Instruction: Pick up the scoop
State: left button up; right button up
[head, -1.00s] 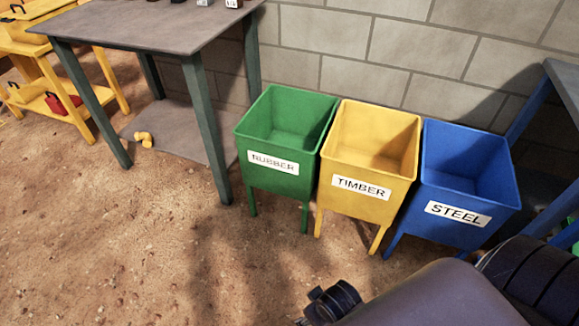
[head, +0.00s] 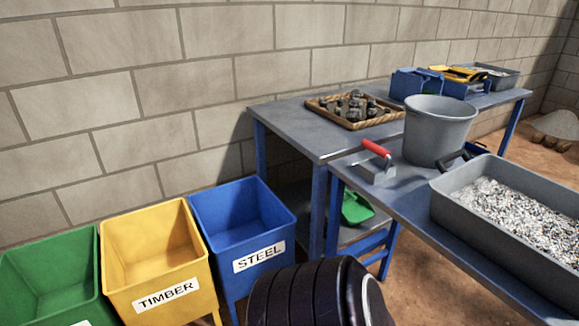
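A green scoop-like object (head: 356,208) lies on the lower shelf under the blue-legged tables, partly hidden by the table in front; I cannot tell for sure that it is the scoop. A black handle (head: 452,160) sticks up at the near-left rim of the grey tray of gravel; what it belongs to is hidden. A tool with a red handle (head: 377,148) and a grey metal body stands on the tabletop beside the bucket. Neither of my grippers is in view; only a dark part of my own arm shows at the bottom.
A grey bucket (head: 438,130) and a gravel tray (head: 520,205) stand on the near table (head: 400,200). A wooden tray of dark rocks (head: 352,108) sits behind. Green (head: 50,275), yellow TIMBER (head: 150,260) and blue STEEL (head: 240,225) bins stand left of the tables.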

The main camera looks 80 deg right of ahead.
aim_at(378, 169)
jog(key=z, duration=3.05)
